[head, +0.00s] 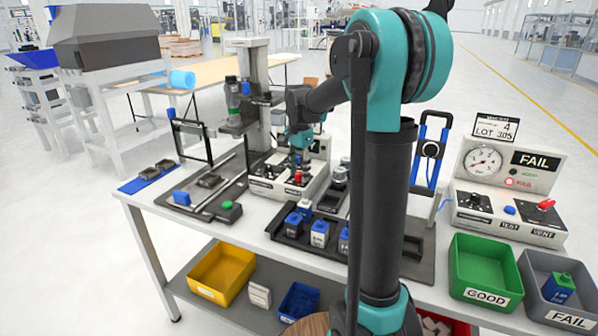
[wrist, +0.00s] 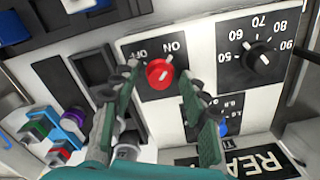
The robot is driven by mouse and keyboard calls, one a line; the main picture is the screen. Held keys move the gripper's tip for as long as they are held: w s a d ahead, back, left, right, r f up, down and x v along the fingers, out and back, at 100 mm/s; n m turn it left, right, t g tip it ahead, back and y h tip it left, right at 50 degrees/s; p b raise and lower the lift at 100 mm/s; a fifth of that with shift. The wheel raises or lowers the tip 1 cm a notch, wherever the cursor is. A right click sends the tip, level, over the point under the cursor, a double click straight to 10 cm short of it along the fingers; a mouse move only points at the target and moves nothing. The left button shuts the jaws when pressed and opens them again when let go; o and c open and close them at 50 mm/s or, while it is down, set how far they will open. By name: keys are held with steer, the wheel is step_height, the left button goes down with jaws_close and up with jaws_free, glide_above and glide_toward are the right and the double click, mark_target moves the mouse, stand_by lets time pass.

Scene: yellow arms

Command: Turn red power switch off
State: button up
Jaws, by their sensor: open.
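The red power switch (wrist: 160,74) is a round rotary knob on a panel with OFF and ON labels, which appear upside down in the wrist view. A pale pointer mark shows on the knob, but I cannot tell surely which label it faces. The switch also shows small in the head view (head: 297,177), on the front of a white control box (head: 265,190). My gripper (wrist: 166,84) is open, with one teal finger on each side of the knob. I cannot tell whether the fingers touch it. In the head view my gripper (head: 299,157) is right above the box.
A black dial with numbers (wrist: 258,58) sits beside the switch, and a blue button (wrist: 224,129) lies near my right finger. A tray of blue-and-white bottles (head: 320,232) stands in front of the box. A leak tester (head: 510,185) and green and grey bins stand at right.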

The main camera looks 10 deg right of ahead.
steer(key=shift+c, duration=0.3)
jaws_close()
steer(key=shift+n, duration=0.4)
steer(key=n, duration=1.7)
steer(key=shift+n, duration=0.3)
